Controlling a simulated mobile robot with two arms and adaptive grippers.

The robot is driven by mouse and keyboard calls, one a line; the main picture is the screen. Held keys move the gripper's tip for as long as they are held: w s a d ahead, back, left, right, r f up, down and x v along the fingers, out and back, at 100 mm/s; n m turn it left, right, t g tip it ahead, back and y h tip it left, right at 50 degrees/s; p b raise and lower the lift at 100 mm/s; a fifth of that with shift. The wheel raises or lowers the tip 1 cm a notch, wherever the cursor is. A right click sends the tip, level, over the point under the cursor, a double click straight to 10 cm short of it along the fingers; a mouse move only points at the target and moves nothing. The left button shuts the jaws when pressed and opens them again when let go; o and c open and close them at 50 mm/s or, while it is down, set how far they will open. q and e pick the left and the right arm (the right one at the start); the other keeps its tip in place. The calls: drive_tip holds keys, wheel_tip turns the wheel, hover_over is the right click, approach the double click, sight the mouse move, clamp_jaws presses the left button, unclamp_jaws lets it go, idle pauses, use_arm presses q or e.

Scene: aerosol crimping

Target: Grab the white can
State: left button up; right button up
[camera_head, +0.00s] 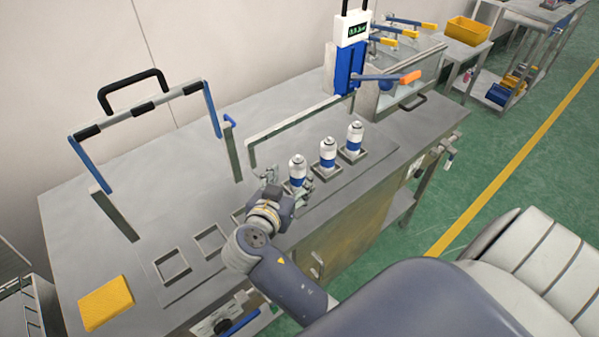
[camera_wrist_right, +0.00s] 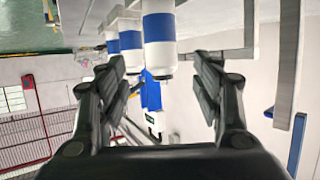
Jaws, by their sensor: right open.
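Three white cans with blue bands stand in a row in square holders on the metal table in the head view: a left can (camera_head: 297,168), a middle can (camera_head: 327,153) and a right can (camera_head: 354,137). My right gripper (camera_head: 285,180) is at the left can, its fingers spread to either side of it. In the right wrist view the nearest can (camera_wrist_right: 159,40) shows between the open fingers of the gripper (camera_wrist_right: 163,75), apart from both. The other cans (camera_wrist_right: 130,40) are partly hidden behind it. My left gripper does not show.
Empty square holders (camera_head: 172,281) lie to the left on the table (camera_head: 110,240). A yellow pad (camera_head: 105,302) lies at the near left. Blue and metal frames (camera_head: 213,110) rise behind. A blue-and-white crimping device (camera_head: 349,60) with an orange-tipped lever stands at the back.

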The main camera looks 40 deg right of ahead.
sight(295, 169)
drive_tip(key=shift+x, duration=0.9)
drive_tip(key=shift+w+d+p, duration=0.25)
drive_tip(key=shift+p, duration=0.05)
drive_tip(key=x, duration=0.1)
drive_tip(key=p+x, duration=0.2)
drive_tip(key=x, duration=0.1)
drive_tip(key=shift+w+r, duration=0.1)
drive_tip(key=shift+r, duration=0.25)
drive_tip(key=shift+w+d+f, duration=0.3)
drive_tip(key=shift+d, duration=0.15)
drive_tip(key=shift+a, duration=0.1)
drive_tip(key=c, duration=0.3)
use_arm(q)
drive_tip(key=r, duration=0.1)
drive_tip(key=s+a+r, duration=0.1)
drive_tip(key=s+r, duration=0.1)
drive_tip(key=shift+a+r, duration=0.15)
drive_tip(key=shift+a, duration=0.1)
use_arm(e)
clamp_jaws()
